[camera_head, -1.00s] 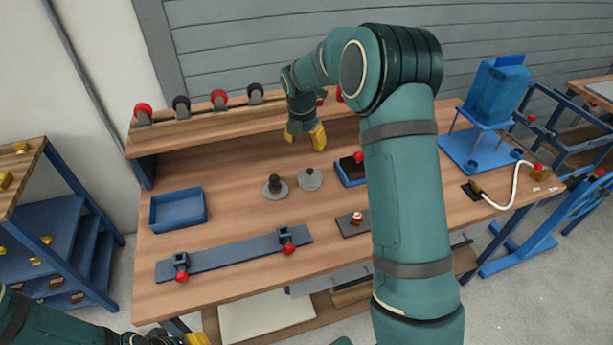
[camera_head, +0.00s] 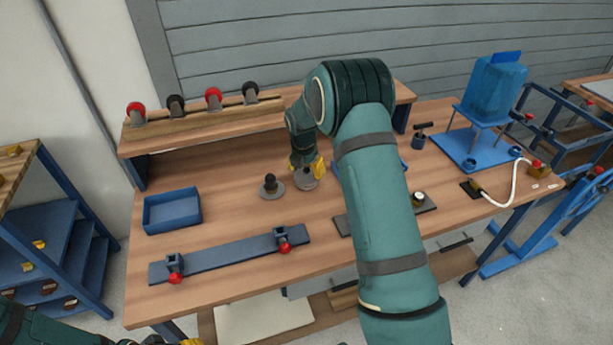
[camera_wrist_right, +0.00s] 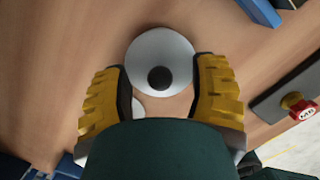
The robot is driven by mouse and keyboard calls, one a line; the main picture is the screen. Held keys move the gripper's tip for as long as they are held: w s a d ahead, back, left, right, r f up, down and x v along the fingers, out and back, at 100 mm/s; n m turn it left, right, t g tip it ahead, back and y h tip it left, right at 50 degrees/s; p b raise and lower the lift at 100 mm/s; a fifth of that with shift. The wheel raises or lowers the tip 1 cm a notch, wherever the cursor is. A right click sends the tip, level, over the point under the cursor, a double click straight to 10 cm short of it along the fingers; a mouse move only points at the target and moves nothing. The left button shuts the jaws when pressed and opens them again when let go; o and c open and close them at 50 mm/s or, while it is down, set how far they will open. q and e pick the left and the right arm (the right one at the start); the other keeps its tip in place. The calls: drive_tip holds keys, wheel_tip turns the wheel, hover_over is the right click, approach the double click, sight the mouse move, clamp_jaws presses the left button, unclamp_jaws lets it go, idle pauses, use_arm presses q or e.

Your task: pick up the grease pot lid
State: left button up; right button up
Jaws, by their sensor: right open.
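The grease pot lid, a pale grey round disc with a dark round knob, lies on the wooden bench in the head view (camera_head: 307,184) and in the right wrist view (camera_wrist_right: 147,48). My right gripper (camera_head: 306,167) is open just above it. In the right wrist view its yellow fingers (camera_wrist_right: 160,72) stand either side of the knob, with clear gaps, holding nothing. A second grey disc with a taller dark knob (camera_head: 271,188) stands to its left. Only a yellow bit of my left gripper (camera_head: 191,342) shows at the bottom edge.
A blue tray (camera_head: 172,222) and a long clamp strip (camera_head: 228,256) lie at left and front. A plate with a red-knobbed part (camera_wrist_right: 270,100) is right of the lid. A shelf with casters (camera_head: 195,132) stands behind.

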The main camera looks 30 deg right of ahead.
drive_tip(key=shift+f, duration=0.15)
clamp_jaws()
